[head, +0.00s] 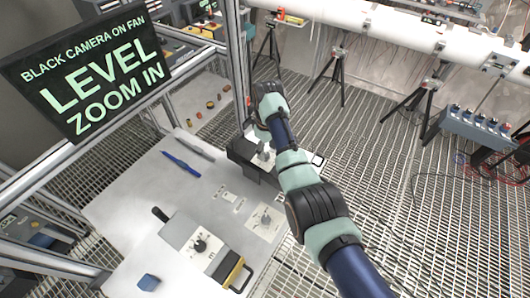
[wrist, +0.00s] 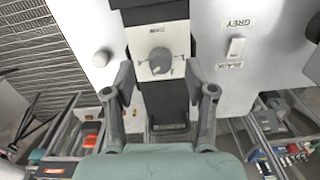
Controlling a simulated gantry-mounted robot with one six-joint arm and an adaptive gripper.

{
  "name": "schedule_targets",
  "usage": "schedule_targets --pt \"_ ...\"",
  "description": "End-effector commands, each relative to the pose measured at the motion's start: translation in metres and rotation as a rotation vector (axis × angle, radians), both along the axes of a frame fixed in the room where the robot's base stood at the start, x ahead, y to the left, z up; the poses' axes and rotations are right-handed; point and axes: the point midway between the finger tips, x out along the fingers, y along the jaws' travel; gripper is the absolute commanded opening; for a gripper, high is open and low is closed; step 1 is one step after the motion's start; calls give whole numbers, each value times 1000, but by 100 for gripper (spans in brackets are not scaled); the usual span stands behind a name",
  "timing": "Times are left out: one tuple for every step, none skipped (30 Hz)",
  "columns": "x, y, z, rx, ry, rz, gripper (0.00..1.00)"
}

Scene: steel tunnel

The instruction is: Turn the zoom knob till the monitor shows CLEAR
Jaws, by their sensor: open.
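The monitor (head: 88,75) at the upper left reads "BLACK CAMERA ON FAN", "LEVEL" and "ZOOM IN". In the wrist view a grey knob (wrist: 160,63) sits on a pale plate (wrist: 142,51) on a dark box. The small plate lettering is upside down and too blurred to read. My gripper (wrist: 167,88) is open and empty, its two fingers spread to either side, nearer the camera than the knob. I cannot tell any contact. In the head view my arm comes from the lower right over the dark box (head: 243,152), and the fingertips are hard to make out.
A rocker switch (wrist: 236,47) labelled GREY and BLACK lies right of the box in the wrist view. The pale table (head: 130,205) holds a blue pen (head: 181,164), a blue block (head: 148,282) and another control box (head: 183,234). A metal post (head: 237,65) stands near my arm.

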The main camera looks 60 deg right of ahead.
Motion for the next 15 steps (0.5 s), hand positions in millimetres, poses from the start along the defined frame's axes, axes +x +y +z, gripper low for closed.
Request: schedule_targets --pt "0 0 -8 1 2 0 55" --pt "0 0 -11 1 1 0 55" --pt "0 0 -16 0 0 0 55" --pt "0 0 -19 0 1 0 55" --pt "0 0 -21 0 0 0 55" --pt "1 0 -22 -1 -1 0 55" --pt "1 0 -23 -1 -2 0 55" --pt "1 0 -24 -1 -2 0 55" --pt "1 0 -24 -2 -2 0 55" --pt "1 0 -24 -1 -2 0 55" --pt "1 0 -24 -1 -2 0 55" --pt "1 0 -24 -1 -2 0 55" --pt "1 0 -24 -1 -2 0 55" --pt "1 0 -24 -1 -2 0 52" --pt "1 0 -24 -1 -2 0 45"
